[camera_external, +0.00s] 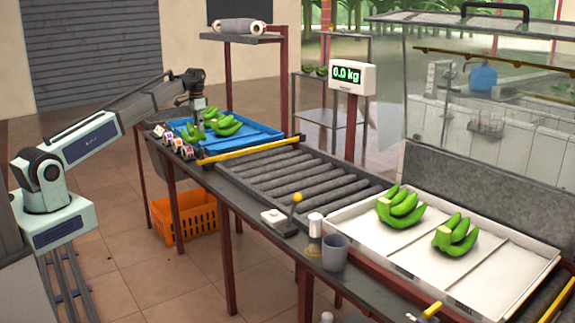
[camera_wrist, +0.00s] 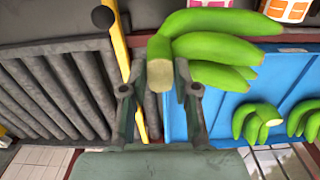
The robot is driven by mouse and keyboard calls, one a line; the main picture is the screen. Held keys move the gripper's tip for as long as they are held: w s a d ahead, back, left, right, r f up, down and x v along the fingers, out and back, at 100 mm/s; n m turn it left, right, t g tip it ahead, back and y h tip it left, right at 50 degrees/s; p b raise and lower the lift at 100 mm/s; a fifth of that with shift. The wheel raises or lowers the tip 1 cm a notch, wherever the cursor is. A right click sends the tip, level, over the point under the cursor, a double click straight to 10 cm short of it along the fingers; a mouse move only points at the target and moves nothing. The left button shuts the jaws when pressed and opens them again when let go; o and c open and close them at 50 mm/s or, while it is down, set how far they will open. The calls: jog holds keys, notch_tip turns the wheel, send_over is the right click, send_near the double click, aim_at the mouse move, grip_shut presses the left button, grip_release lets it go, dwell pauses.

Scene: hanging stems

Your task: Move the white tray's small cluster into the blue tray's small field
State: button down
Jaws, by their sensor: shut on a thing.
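My gripper (camera_wrist: 159,92) is shut on the crown of a green banana cluster (camera_wrist: 215,48); its fingers stick out to the right in the wrist view. The blue tray (camera_wrist: 178,122) lies below, with two more clusters (camera_wrist: 258,120) (camera_wrist: 305,118) at right. In the external view my gripper (camera_external: 196,104) is over the blue tray (camera_external: 262,136), where several green bananas (camera_external: 228,125) crowd together. I cannot tell clearly there which is held, or whether it touches the tray. The white tray (camera_external: 345,228) holds two clusters, left (camera_external: 400,207) and right (camera_external: 455,236).
A yellow bar (camera_external: 248,151) separates the blue tray from the grey rollers (camera_external: 300,175). Label rolls (camera_external: 175,145) stand along the blue tray's near left edge. A scale display (camera_external: 352,76) rises behind the rollers. A grey cup (camera_external: 334,252) stands by the white tray.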

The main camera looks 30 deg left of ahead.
jog(key=w+f+m+p, duration=0.1)
jog(key=w+f+m, duration=0.2)
jog(key=w+m, duration=0.6)
jog(key=w+f+m+p, duration=0.2)
jog(key=w+m, duration=0.6)
jog(key=w, duration=0.7)
jog(key=shift+a+f+m, duration=0.35)
jog(key=shift+f+m, duration=0.05)
jog(key=shift+f, duration=0.45)
jog(key=shift+f, duration=0.4)
jog(key=c, duration=0.8)
grip_release()
